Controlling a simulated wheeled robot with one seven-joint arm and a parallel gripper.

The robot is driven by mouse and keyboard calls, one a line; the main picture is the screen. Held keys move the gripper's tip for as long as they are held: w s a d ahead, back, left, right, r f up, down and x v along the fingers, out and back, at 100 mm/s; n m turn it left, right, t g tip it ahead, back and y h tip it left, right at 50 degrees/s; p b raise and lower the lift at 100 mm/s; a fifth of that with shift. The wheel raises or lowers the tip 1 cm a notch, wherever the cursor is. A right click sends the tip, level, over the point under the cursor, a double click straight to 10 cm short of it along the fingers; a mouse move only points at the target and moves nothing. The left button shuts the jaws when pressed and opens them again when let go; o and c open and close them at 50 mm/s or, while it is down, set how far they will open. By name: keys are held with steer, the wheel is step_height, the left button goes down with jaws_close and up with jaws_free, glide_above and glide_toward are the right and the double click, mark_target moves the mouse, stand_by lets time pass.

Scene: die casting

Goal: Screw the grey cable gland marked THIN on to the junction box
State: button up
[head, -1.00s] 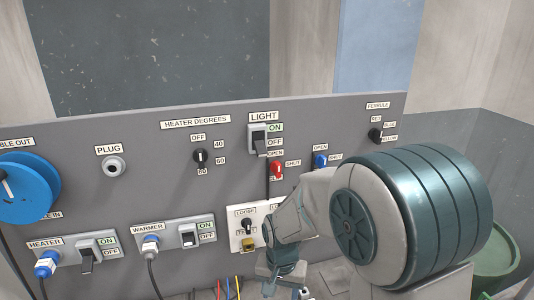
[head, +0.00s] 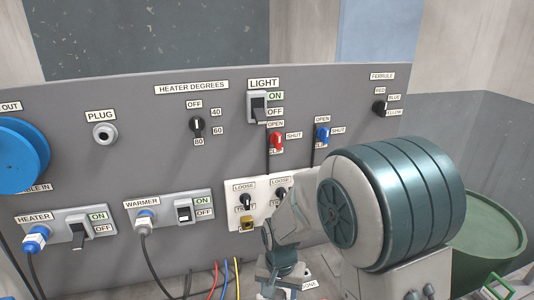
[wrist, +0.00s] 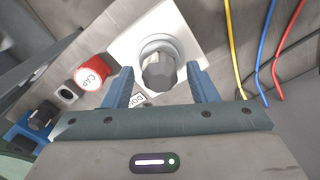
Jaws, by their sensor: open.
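In the wrist view a grey hexagonal part (wrist: 158,71), which looks like a cable gland, sits on a round collar on a white box or plate (wrist: 128,45). No THIN mark can be read on it. My gripper (wrist: 160,80) is open, with one blue finger on each side of the grey part and visible gaps; it does not grip it. In the head view my gripper (head: 280,282) is low in front of the panel, its fingers partly hidden, by a pale part with a label (head: 309,284) that seems to read DONE.
Yellow, blue and red wires (wrist: 262,60) run beside the white part. A red CAP piece (wrist: 92,73) and a dark knob on a blue base (wrist: 40,118) lie to the left. The upright switch panel (head: 150,170) stands behind, and a green bin (head: 490,235) at right.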

jaws_close()
steer(key=shift+s+f, duration=0.15)
steer(key=shift+f, duration=0.05)
stand_by(0.6)
steer(key=m+p, duration=0.1)
steer(key=m, duration=0.4)
steer(key=shift+s+m, duration=0.1)
steer(key=shift+m, duration=0.2)
steer(key=shift+d+f, duration=0.1)
steer(key=shift+f, duration=0.15)
stand_by(0.6)
steer(key=shift+m, duration=0.3)
